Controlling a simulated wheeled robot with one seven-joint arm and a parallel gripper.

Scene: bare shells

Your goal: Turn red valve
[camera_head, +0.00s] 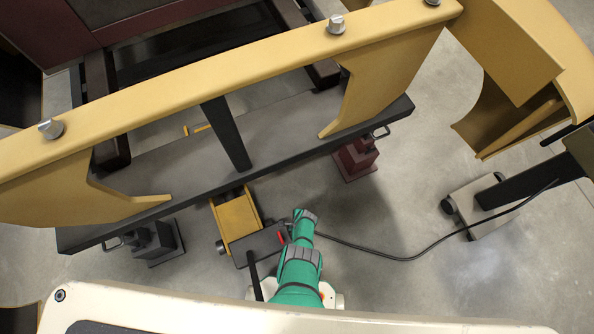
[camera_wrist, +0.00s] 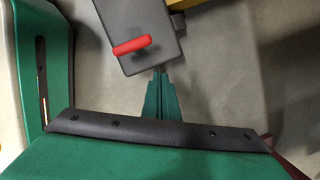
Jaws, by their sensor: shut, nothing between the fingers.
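The red valve (camera_wrist: 132,45) shows in the wrist view as a short red bar handle on the dark grey top of a box (camera_wrist: 140,15). In the head view the red valve (camera_head: 280,237) is a small red spot on the dark box (camera_head: 255,247), partly hidden beside my green arm. My gripper (camera_wrist: 160,72) is shut and empty in the wrist view. Its narrow tips are at the lower edge of the grey box, just below and right of the red handle. I cannot tell whether the tips touch the box.
A yellow box (camera_head: 237,218) adjoins the grey box. A long yellow beam (camera_head: 200,82) and a dark bar (camera_head: 340,128) cross above. A dark red jack (camera_head: 356,160) stands to the right. A black cable (camera_head: 400,258) runs over open floor (camera_head: 480,280).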

